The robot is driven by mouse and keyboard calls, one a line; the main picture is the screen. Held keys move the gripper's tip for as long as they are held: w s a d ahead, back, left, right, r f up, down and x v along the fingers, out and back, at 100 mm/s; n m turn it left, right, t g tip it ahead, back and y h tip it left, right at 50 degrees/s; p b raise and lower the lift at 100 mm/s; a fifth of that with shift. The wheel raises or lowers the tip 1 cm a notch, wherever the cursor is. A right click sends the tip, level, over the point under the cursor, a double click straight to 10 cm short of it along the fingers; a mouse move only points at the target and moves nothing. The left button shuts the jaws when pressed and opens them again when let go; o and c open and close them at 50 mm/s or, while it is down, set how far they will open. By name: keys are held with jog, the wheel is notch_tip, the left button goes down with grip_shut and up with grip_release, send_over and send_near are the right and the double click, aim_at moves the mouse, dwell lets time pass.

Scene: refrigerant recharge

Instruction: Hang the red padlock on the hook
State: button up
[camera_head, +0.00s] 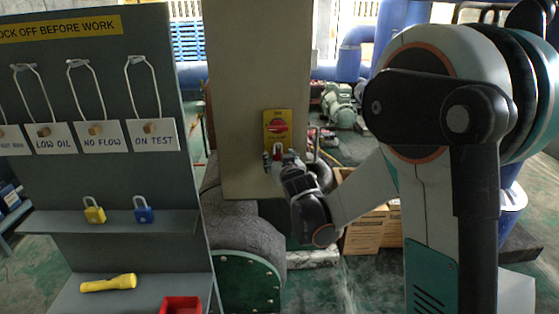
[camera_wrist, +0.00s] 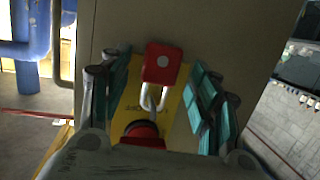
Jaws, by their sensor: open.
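The red padlock (camera_wrist: 162,65) shows in the wrist view, its silver shackle pointing toward the red knob (camera_wrist: 141,132) on a yellow plate. I cannot tell whether the shackle is looped through anything. My gripper (camera_wrist: 160,84) is open, its teal fingers on either side of the padlock with visible gaps. In the head view my gripper (camera_head: 276,160) is at the lower edge of the yellow plate (camera_head: 278,127), which is on a beige panel. A small red patch between the fingers is too small to make out. No separate hook can be clearly told there.
Below are a yellow flashlight (camera_head: 108,283) and a red bin (camera_head: 181,304). A large grey pipe (camera_head: 235,225) lies below the panel.

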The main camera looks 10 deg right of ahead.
jog(key=s+f+g+b, duration=0.2)
jog(key=s+g, duration=0.2)
jog(key=s, duration=1.6)
jog(key=s+f+g+b, duration=0.1)
jog(key=s+g, duration=0.3)
jog(key=s, duration=1.7)
jog(key=shift+a+f+g+y+b, duration=0.2)
jog(key=shift+f+g+y+b, duration=0.1)
jog(key=shift+f+g+b, duration=0.15)
